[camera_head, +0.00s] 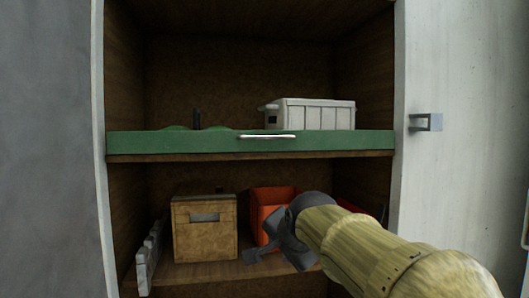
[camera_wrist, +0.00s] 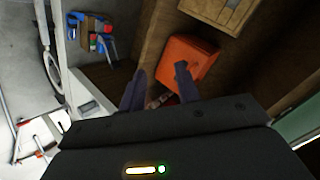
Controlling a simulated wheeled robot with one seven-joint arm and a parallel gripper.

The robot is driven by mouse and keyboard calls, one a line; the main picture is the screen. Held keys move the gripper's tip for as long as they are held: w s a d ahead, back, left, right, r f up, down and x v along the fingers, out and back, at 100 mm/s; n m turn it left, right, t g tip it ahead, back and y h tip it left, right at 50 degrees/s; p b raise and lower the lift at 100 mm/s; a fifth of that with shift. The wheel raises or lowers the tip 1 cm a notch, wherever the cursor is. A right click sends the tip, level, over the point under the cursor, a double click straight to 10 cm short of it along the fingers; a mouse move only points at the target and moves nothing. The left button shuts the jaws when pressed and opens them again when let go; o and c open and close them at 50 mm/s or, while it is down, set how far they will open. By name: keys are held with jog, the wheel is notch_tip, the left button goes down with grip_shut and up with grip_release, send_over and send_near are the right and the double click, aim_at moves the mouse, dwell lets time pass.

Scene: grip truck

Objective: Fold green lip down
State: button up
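The green lip (camera_head: 180,143) stands upright along the front edge of the upper shelf in the head view, with a pale handle (camera_head: 267,136) at its middle. A green strip, probably the same lip (camera_wrist: 300,125), shows at the right edge of the wrist view. My gripper (camera_head: 272,258) is below the lip, in front of the lower compartment, apart from the lip. In the wrist view its two fingers (camera_wrist: 160,88) are spread with a gap between them and nothing held.
A white crate (camera_head: 315,114) sits behind the lip on the upper shelf. A wooden box (camera_head: 205,235) and an orange bin (camera_head: 270,205) stand on the lower shelf, the bin close to my gripper. A metal latch (camera_head: 426,122) sticks out on the right panel.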

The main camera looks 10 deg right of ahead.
aim_at(265, 137)
jog(key=s+r+m+t, duration=0.2)
jog(key=r+m, duration=0.1)
jog(key=r, duration=1)
jog(key=s+r+m+t+p, duration=0.1)
jog(key=s+r+m+t, duration=0.1)
jog(key=r, duration=1.1)
jog(key=shift+s+a+m+t, duration=0.4)
jog(key=shift+s+m, duration=0.2)
jog(key=shift+m, duration=0.2)
jog(key=shift+r+p, duration=0.1)
jog(key=shift+p, duration=0.2)
jog(key=p+x, duration=0.6)
jog(key=x, duration=1.1)
jog(key=shift+w, duration=0.25)
jog(key=shift+s, duration=0.1)
jog(key=shift+c, duration=0.4)
grip_shut()
